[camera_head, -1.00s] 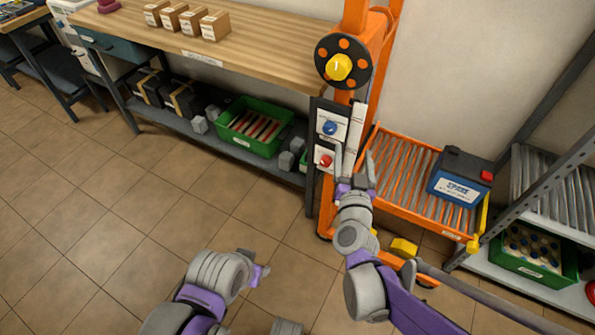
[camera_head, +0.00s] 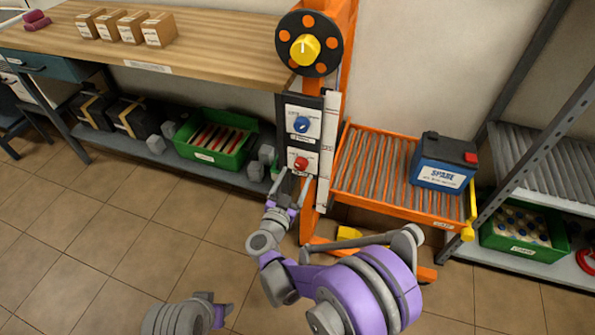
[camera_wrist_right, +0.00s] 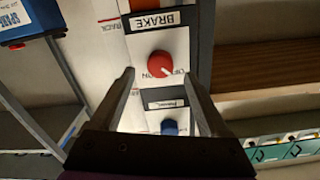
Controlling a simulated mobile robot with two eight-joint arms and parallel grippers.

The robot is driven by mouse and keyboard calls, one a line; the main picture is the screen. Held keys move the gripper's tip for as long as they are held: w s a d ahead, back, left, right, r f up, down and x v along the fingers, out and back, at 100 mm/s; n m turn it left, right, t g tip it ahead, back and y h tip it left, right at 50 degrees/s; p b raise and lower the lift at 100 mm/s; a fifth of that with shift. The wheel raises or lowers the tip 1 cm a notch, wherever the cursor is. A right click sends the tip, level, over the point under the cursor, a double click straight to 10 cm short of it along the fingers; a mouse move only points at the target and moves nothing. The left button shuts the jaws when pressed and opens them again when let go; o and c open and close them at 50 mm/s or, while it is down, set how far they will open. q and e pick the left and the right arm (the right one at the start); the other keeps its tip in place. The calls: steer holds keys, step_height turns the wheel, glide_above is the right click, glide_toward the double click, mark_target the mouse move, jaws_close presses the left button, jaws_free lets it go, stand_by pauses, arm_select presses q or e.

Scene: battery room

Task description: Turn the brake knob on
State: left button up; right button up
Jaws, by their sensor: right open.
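The red brake knob (camera_head: 301,163) is the lower of two knobs on the white panel of the orange post. In the right wrist view the red knob (camera_wrist_right: 159,64) sits between and beyond the fingertips, beside the BRAKE label (camera_wrist_right: 152,22). A small white mark shows on its face; I cannot tell its exact setting. My right gripper (camera_head: 294,177) is open just below and in front of the knob, its fingers (camera_wrist_right: 167,75) apart with nothing between them. My left gripper (camera_head: 218,309) is low in the head view, and its jaws are unclear.
A blue knob (camera_head: 302,124) is above the red one, and a yellow knob on a black disc (camera_head: 306,48) is higher. An orange roller tray (camera_head: 372,182) with a blue battery (camera_head: 443,163) stands at right. A workbench (camera_head: 190,62) is at left.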

mark_target(300, 167)
steer(key=shift+x, duration=1.85)
jaws_close()
